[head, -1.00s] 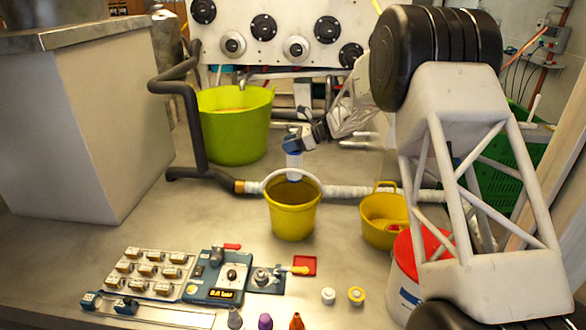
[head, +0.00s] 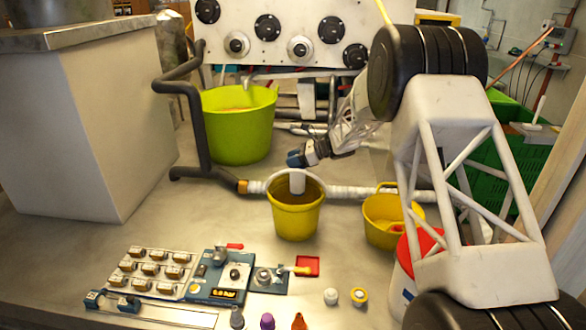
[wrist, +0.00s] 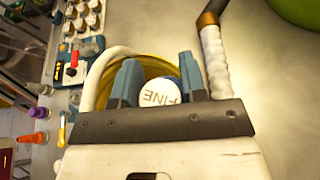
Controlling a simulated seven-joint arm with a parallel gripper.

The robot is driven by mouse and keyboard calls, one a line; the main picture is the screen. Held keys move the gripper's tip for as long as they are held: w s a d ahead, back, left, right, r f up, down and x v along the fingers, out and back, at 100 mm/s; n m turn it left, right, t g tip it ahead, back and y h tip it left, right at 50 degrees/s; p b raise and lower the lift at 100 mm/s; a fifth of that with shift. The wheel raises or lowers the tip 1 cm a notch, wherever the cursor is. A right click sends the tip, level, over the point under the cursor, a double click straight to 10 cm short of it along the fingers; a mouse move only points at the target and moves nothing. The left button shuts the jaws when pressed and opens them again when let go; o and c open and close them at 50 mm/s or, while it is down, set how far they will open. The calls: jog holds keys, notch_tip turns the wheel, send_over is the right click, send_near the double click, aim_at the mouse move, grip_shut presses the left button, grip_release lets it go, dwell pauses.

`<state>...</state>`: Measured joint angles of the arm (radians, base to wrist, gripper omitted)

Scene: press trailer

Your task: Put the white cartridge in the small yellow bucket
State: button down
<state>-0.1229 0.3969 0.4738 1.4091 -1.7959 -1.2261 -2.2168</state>
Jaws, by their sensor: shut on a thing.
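The white cartridge (head: 297,181) hangs upright below my gripper (head: 296,160), its lower end overlapping the mouth of the middle yellow bucket (head: 295,220). In the wrist view my gripper (wrist: 161,78) has its blue fingers on either side of the cartridge (wrist: 160,94), whose round white end reads "FINE". The yellow bucket's inner wall (wrist: 150,66) shows behind and below it. I cannot tell whether the cartridge touches the bucket.
A pale hose (head: 350,192) runs behind the buckets. A large lime bucket (head: 238,130) stands at the back left.

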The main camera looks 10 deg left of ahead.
jog(key=shift+f, duration=1.85)
jog(key=c, duration=0.7)
grip_release()
jog(key=shift+o, duration=0.2)
jog(key=shift+d, duration=0.1)
jog(key=v, duration=1.1)
jog(key=shift+d+r, duration=0.2)
jog(key=shift+d, duration=0.15)
